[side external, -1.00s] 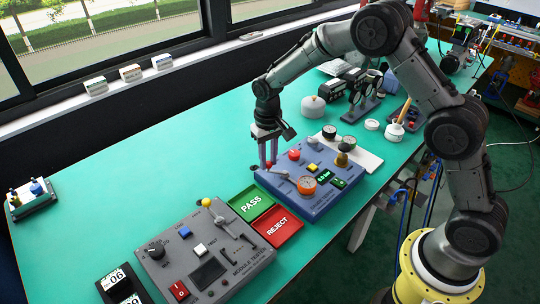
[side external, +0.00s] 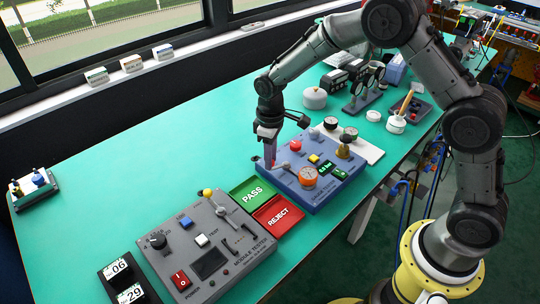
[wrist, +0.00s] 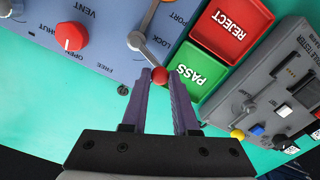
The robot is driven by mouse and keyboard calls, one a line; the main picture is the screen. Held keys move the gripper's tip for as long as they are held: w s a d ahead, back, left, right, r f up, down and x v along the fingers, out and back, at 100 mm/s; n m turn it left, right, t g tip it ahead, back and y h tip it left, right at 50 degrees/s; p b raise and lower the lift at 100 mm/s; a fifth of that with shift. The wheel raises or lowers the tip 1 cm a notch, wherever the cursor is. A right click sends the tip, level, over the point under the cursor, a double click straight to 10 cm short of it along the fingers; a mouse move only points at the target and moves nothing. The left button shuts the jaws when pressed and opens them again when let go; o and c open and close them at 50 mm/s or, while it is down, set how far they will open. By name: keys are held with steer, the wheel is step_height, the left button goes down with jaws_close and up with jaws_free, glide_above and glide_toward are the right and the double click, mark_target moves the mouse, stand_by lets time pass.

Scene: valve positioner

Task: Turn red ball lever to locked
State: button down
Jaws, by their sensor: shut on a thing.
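The red ball lever has a small red ball (wrist: 160,75) on a grey arm (wrist: 148,58) mounted on the blue panel (wrist: 106,35). In the wrist view the ball sits between the tips of my gripper (wrist: 161,85), which is shut on it. The word LOCK is printed beside the lever arm. In the side view my gripper (side external: 271,160) points down at the near-left edge of the blue panel (side external: 318,198), and its fingers partly hide the ball.
The green PASS tray (side external: 252,194) and red REJECT tray (side external: 278,216) lie beside the panel. A grey module tester (side external: 208,248) with a yellow-ball lever stands left of them. An orange-red knob (side external: 308,177) is on the blue panel.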

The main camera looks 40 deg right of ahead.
steer(key=shift+s, duration=0.1)
stand_by(0.3)
steer(key=c, duration=0.7)
jaws_free()
step_height(320, 180, up, 14)
steer(key=shift+f, duration=0.1)
